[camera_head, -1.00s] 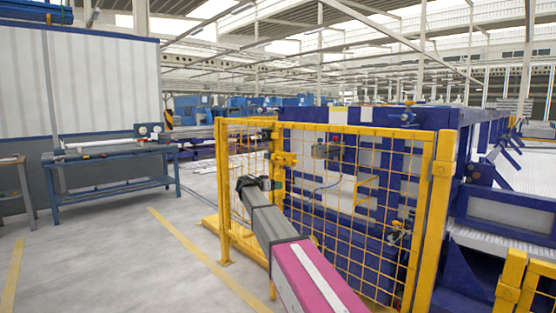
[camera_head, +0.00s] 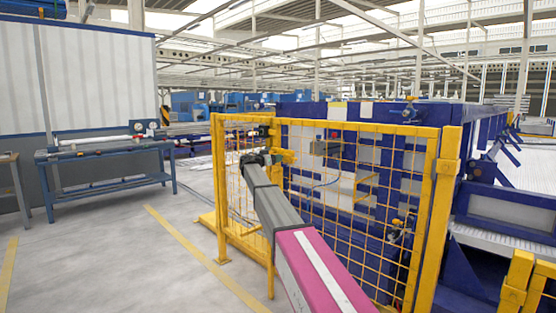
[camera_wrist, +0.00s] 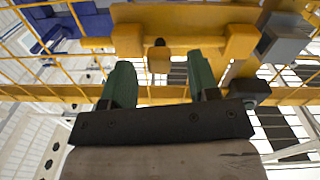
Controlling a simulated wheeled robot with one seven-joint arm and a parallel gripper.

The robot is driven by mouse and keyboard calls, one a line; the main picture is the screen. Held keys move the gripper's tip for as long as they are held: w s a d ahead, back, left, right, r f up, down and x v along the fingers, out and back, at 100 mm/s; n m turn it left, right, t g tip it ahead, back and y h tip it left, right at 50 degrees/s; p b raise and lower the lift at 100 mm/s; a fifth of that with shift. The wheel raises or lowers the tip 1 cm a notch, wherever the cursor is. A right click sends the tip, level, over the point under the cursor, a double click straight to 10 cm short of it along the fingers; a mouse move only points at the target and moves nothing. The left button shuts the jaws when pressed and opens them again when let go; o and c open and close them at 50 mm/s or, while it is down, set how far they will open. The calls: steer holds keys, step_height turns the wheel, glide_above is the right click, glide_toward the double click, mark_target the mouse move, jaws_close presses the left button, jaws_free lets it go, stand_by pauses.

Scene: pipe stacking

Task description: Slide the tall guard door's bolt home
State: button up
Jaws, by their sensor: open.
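The tall guard door (camera_head: 345,180) is a yellow frame with yellow wire mesh and appears closed. Its yellow bolt assembly (camera_head: 287,157) sits on the post at the left edge of the door. In the wrist view the bolt assembly (camera_wrist: 185,22) spans the top, with a small handle (camera_wrist: 159,61) hanging below it. My gripper (camera_head: 266,157) is at the bolt, at about its height. In the wrist view my gripper (camera_wrist: 161,70) has its two green fingers apart, one on each side of the small handle. I cannot tell whether either finger touches it.
A grey box (camera_wrist: 283,42) is beside the bolt assembly. A yellow horizontal rail (camera_wrist: 60,94) crosses behind the fingers. A blue workbench (camera_head: 105,180) stands at the left, with clear floor (camera_head: 130,265) in front. A low yellow fence (camera_head: 519,283) is at the lower right.

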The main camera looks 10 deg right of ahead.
steer(key=shift+x, duration=1.15)
jaws_close()
steer(key=w+a, duration=0.3)
steer(key=w, duration=0.2)
steer(key=shift+a, duration=0.25)
jaws_free()
steer(key=shift+a, duration=0.1)
steer(key=shift+s, duration=0.15)
